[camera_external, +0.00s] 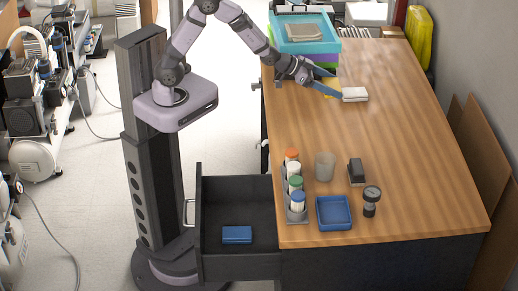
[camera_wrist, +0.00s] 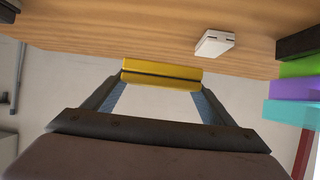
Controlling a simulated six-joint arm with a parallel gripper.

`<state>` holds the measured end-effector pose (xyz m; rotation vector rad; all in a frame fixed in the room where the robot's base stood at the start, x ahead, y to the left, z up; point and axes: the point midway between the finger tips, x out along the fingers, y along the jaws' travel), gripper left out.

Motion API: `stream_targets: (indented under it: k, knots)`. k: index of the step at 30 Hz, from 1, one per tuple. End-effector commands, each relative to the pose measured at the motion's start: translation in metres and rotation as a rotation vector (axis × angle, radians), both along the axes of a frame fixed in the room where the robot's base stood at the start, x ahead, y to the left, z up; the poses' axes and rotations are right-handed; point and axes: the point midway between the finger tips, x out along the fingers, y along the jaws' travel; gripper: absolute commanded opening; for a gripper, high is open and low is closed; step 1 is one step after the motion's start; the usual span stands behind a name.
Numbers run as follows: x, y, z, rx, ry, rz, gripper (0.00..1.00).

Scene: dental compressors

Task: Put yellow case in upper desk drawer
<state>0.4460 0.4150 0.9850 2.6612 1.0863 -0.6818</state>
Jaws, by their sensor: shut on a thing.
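The yellow case (camera_wrist: 160,74) is between the fingertips of my gripper (camera_wrist: 160,85) in the wrist view, and the gripper is shut on it. In the external view the yellow case (camera_external: 329,84) shows only as a small patch behind the blue fingers of my gripper (camera_external: 326,84), over the far left part of the desk (camera_external: 420,150). I cannot tell whether it touches the desk top. The upper desk drawer (camera_external: 262,192) is pulled open at the desk's near left side. A blue case (camera_external: 237,235) lies inside it, with bare floor around it.
A white box (camera_external: 355,94) lies just right of my gripper. Stacked coloured bins (camera_external: 306,46) stand behind it. A bottle rack (camera_external: 296,205), a cup (camera_external: 325,165), a blue tray (camera_external: 334,225), a gauge (camera_external: 371,200) and a dark block (camera_external: 356,172) stand near the front. The desk's middle is clear.

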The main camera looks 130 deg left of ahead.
Motion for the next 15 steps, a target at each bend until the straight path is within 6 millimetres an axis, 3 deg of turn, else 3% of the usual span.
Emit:
stream_targets:
  k: [9, 15]
  knots:
    - [-0.005, -0.002, -0.013, -0.001, 0.0, 0.011, 0.51]
    - [-0.005, -0.002, -0.039, -0.003, 0.003, 0.01, 0.51]
